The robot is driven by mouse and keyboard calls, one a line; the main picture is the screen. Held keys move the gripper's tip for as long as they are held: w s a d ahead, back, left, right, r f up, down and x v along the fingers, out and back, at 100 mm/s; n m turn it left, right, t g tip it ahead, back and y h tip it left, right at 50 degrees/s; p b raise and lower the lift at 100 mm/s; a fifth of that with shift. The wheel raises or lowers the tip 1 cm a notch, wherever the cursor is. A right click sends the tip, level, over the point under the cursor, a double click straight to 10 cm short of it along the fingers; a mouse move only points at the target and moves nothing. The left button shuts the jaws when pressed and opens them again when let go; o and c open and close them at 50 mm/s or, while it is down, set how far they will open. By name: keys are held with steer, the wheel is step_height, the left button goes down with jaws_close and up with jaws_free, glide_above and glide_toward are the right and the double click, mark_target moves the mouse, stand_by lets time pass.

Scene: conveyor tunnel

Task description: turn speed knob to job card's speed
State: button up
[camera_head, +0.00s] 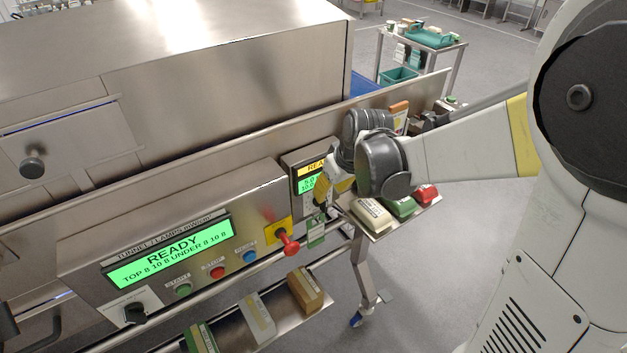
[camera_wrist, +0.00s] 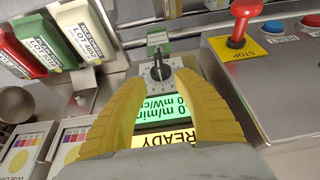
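The display text is only partly readable, with "m/min" and "READY" in the wrist view. I cannot tell which card is the job card; a green tag (camera_head: 316,232) hangs near the knob.
A red stop lever (camera_head: 288,242) on a yellow plate stands left of the small box. A larger panel (camera_head: 75,255) reads READY. Boxed packs (camera_head: 371,214) lie on a tray at right. Printed cards (camera_wrist: 70,142) with coloured circles are beside the gripper.

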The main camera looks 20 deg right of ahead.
mark_target(322, 203)
steer(key=b+x, duration=0.1)
steer(key=x, duration=0.5)
steer(key=shift+w+b, duration=0.1)
steer(key=shift+b, duration=0.25)
jaws_close()
